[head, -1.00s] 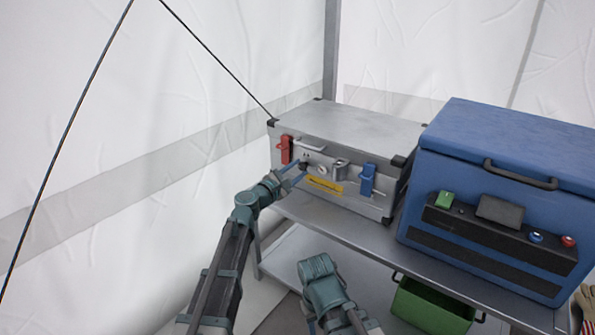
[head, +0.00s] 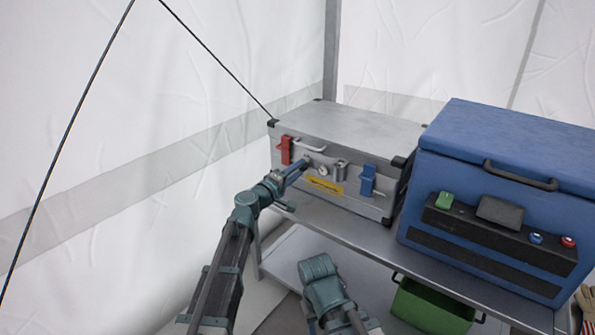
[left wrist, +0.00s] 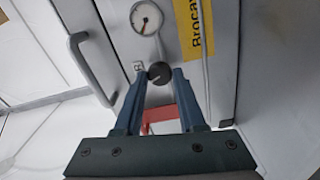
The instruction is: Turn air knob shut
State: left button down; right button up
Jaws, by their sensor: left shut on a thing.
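The air knob (left wrist: 159,73) is a small dark round knob on the front of a silver metal case (head: 350,125). It shows in the left wrist view between the tips of my left gripper (left wrist: 160,82). The left gripper also shows in the head view (head: 304,163), at the case front, where its fingers hide the knob. It is shut on the knob. A round gauge (left wrist: 146,18) sits beside the knob. My right arm is low in the head view, and its gripper is out of frame.
The case has a red latch (head: 285,149), a blue latch (head: 367,180), a handle (head: 308,144) and a yellow label (head: 325,185). A blue cooler (head: 490,185) stands to its right on a metal shelf (head: 400,243). A green bin (head: 432,305) is below.

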pick_arm(q)
jog(key=shift+s+m, duration=0.1)
jog(key=shift+m, duration=1.8)
jog(key=c, duration=0.5)
grip_release()
jog(key=v, duration=1.3)
jog(key=shift+s+a, duration=0.25)
jog(key=shift+s, duration=0.05)
